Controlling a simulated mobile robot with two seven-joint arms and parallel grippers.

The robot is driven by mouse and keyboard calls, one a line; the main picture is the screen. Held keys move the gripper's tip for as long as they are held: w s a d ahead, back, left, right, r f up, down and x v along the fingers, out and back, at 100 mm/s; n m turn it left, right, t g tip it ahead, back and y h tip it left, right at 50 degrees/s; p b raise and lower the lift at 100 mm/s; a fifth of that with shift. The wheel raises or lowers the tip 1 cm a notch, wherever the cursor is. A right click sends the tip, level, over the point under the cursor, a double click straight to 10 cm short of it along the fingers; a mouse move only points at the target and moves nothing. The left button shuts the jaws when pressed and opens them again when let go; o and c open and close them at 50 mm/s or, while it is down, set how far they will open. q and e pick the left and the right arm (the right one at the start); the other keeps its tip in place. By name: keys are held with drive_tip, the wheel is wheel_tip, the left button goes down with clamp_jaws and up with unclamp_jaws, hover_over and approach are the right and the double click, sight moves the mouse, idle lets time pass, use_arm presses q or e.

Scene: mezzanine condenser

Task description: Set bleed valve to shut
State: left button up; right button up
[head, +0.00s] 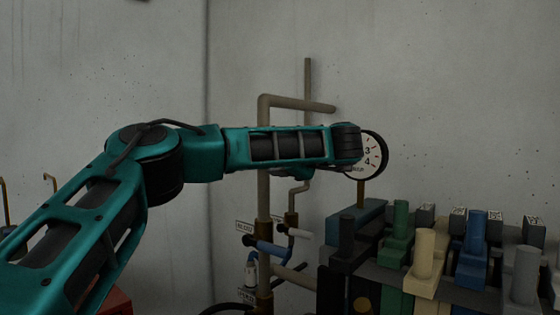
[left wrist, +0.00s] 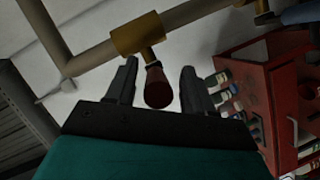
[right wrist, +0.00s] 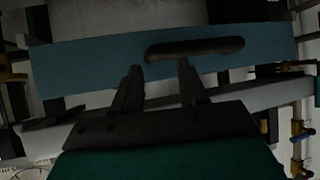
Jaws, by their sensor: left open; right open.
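In the left wrist view a brass valve body (left wrist: 137,36) sits on a beige pipe, with a dark red handle (left wrist: 157,88) on a short stem. My left gripper (left wrist: 158,70) is open, with the handle between its two fingers; I cannot tell whether they touch it. In the head view my left arm hides this valve. I cannot tell which valve is the bleed valve, as the tags are too small to read. My right gripper (right wrist: 160,67) is open and empty in the right wrist view, in front of a blue panel (right wrist: 95,65) with a dark slot.
Beige pipes (head: 264,195) run up the wall beside a round gauge (head: 374,154). A bank of coloured levers (head: 424,255) stands at the right. A red cabinet (left wrist: 270,85) holds small bottles.

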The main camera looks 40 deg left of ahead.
use_arm(q)
drive_tip(key=v, duration=1.2)
drive_tip(key=shift+b, duration=0.3)
